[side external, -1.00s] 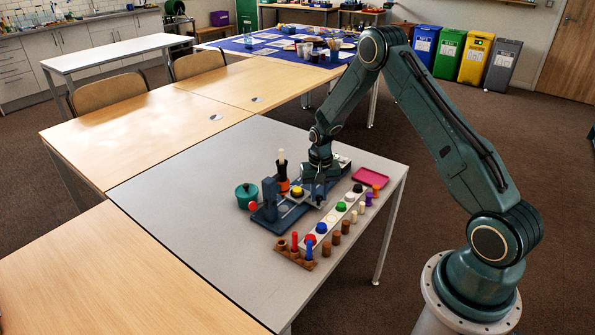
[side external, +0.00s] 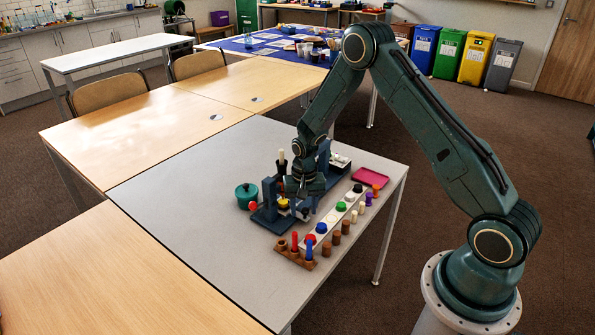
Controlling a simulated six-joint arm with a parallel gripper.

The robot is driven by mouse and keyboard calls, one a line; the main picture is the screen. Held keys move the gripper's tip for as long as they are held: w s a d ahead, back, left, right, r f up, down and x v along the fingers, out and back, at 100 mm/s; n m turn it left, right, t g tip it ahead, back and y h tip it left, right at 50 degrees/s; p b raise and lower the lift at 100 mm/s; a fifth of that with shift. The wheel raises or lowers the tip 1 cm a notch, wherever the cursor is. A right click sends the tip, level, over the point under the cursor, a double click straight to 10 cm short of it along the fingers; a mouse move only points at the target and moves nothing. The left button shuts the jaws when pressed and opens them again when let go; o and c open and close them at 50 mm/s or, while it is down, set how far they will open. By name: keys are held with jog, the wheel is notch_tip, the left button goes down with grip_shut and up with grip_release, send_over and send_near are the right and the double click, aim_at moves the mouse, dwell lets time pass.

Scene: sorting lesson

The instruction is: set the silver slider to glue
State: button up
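A dark blue-grey rail device (side external: 269,194) with two uprights stands on the grey table. A small yellow-topped part (side external: 283,203) sits low on it, close to the near upright. I cannot tell for sure which part is the silver slider; the arm's end covers the middle of the rail. No glue mark can be read at this size. My gripper (side external: 301,205) is down at the rail, just right of the yellow-topped part. Its fingers are too small and dark to show whether they are open or shut, or touching anything.
A teal pot (side external: 246,194) stands left of the device. A white strip with coloured knobs (side external: 331,219) and several small pegs lie to the right. A brown peg block (side external: 296,257) is in front, a pink tray (side external: 370,178) behind. The table's left part is clear.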

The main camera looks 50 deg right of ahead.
jog(key=shift+d+r, duration=0.1)
jog(key=shift+r, duration=0.05)
notch_tip(320, 180, up, 14)
jog(key=shift+f, duration=0.25)
dwell(0.7)
jog(key=s+a+r+n+t, duration=0.1)
jog(key=s+a+r+n, duration=0.15)
jog(key=s+r, duration=0.5)
jog(key=s+a+r+n+t, duration=0.2)
jog(key=s+a+r, duration=0.2)
jog(key=r, duration=0.6)
jog(key=s+a+r+n+t, duration=0.1)
jog(key=s+a+n, duration=0.1)
jog(key=s, duration=0.5)
jog(key=s+a+r+n+t, duration=0.1)
jog(key=s+a+r+n, duration=0.1)
jog(key=s, duration=0.6)
jog(key=shift+s+a+r+t, duration=0.15)
jog(key=shift+s+a+t, duration=0.1)
jog(key=shift+a+t, duration=0.05)
